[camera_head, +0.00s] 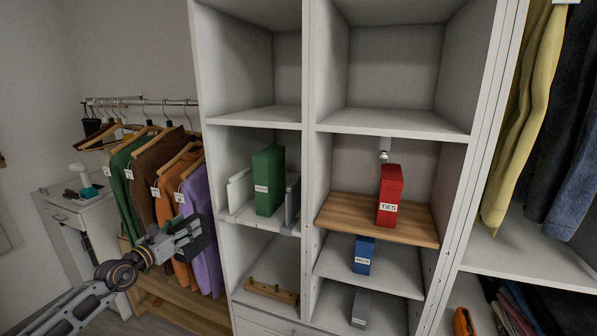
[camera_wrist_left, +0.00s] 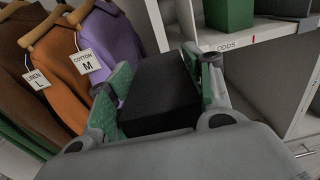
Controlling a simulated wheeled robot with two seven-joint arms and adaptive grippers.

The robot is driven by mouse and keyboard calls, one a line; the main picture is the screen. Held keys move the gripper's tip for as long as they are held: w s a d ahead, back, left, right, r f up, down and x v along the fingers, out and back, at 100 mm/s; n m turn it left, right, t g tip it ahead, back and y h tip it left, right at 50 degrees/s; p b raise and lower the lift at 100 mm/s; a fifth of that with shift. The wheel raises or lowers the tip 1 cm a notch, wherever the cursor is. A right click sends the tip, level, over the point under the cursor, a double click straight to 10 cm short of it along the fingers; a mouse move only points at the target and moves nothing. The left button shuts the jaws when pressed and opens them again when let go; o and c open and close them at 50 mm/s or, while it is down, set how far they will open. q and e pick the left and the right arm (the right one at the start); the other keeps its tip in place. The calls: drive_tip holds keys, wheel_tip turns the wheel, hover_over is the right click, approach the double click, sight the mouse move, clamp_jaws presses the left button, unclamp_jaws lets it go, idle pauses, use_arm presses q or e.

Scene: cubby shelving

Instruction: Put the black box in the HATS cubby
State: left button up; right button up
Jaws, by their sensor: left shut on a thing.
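The black box (camera_wrist_left: 160,95) is between the fingers of my left gripper (camera_wrist_left: 155,80) in the left wrist view. The fingers have green pads and are shut on it. In the head view, my left gripper (camera_head: 190,238) holds the black box (camera_head: 207,241) in front of the hanging clothes, left of the cubby shelving (camera_head: 212,150). The box is clear of the shelves. I cannot read a HATS label in either view, so I cannot tell which cubby it is. My right gripper is not in view.
A green box (camera_head: 268,180) stands in a left cubby with an ODDS edge label (camera_wrist_left: 228,45). A red TIES box (camera_head: 390,195) stands on a wooden shelf (camera_head: 350,217), with blue (camera_head: 363,255) and grey (camera_head: 361,308) boxes below. The two upper cubbies look empty. Clothes (camera_head: 165,190) hang left.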

use_arm(q)
drive_tip(key=shift+s+d+f, duration=0.1)
drive_tip(key=shift+s+f, duration=0.25)
drive_tip(key=shift+f, duration=0.3)
drive_tip(key=shift+s+d+f, duration=0.15)
drive_tip(key=shift+s+f, duration=0.2)
drive_tip(key=shift+f, duration=0.25)
drive_tip(key=shift+s+d+f, duration=0.1)
drive_tip(key=shift+s+f, duration=0.25)
drive_tip(key=shift+f, duration=0.3)
drive_tip(key=s+d+f+m+h, duration=0.1)
drive_tip(key=s+d+f+h, duration=0.15)
drive_tip(key=s+f, duration=1.65)
drive_tip(key=s+d+n+t+y, duration=0.1)
drive_tip(key=d+n+y, duration=0.4)
drive_tip(key=d+y, duration=0.4)
drive_tip(key=shift+s+d, duration=0.15)
drive_tip(key=shift+d, duration=0.4)
idle(0.8)
drive_tip(key=shift+d, duration=0.1)
idle(1.1)
